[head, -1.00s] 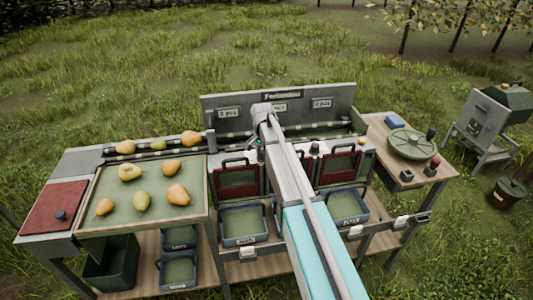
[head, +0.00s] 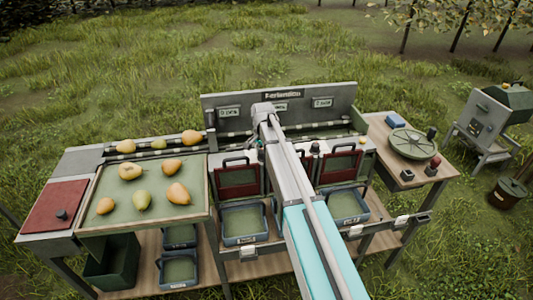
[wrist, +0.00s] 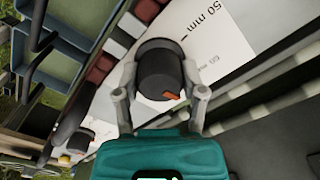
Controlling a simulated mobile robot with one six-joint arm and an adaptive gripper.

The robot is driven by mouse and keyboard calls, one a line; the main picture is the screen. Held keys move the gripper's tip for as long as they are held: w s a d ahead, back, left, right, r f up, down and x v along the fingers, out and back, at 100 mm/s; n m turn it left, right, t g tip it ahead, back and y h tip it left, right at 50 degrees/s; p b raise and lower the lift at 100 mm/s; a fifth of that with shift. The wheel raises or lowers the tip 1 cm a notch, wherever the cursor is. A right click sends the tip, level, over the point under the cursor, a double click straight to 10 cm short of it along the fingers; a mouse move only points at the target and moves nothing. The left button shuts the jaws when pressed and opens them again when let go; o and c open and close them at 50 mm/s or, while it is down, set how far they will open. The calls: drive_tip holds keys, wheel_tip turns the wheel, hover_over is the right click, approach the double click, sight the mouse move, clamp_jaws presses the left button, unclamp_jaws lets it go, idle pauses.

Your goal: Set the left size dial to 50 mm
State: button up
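A black size dial (wrist: 160,75) with an orange pointer mark stands on a white scale plate (wrist: 225,35) in the wrist view. The plate carries a "50 mm" label with a short tick near the top and a smaller, upside-down label beside the dial. The orange mark faces the lower right, toward my gripper and away from the 50 mm tick. My gripper (wrist: 160,84) has one finger on each side of the dial, and the fingertips look closed against it. In the head view my arm hides this dial.
A second dark knob (wrist: 79,142) shows at lower left in the wrist view. In the head view, a tray (head: 91,198) of pears stands at left, red-framed panels (head: 238,180) flank my arm, and blue bins (head: 245,238) sit below. A round green scale (head: 411,144) is at right.

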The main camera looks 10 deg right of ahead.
sight(263, 151)
drive_tip(key=o, duration=0.4)
drive_tip(key=shift+s+a+r, duration=0.1)
drive_tip(key=shift+s+a, duration=0.05)
drive_tip(key=shift+o, duration=0.3)
wheel_tip(263, 151, up, 14)
drive_tip(key=n+p, duration=0.1)
drive_tip(key=p, duration=1.3)
drive_tip(key=shift+f+b, duration=0.3)
drive_tip(key=shift+f, duration=0.05)
wheel_tip(263, 151, down, 13)
drive_tip(key=b, duration=1.3)
drive_tip(key=shift+f, duration=0.2)
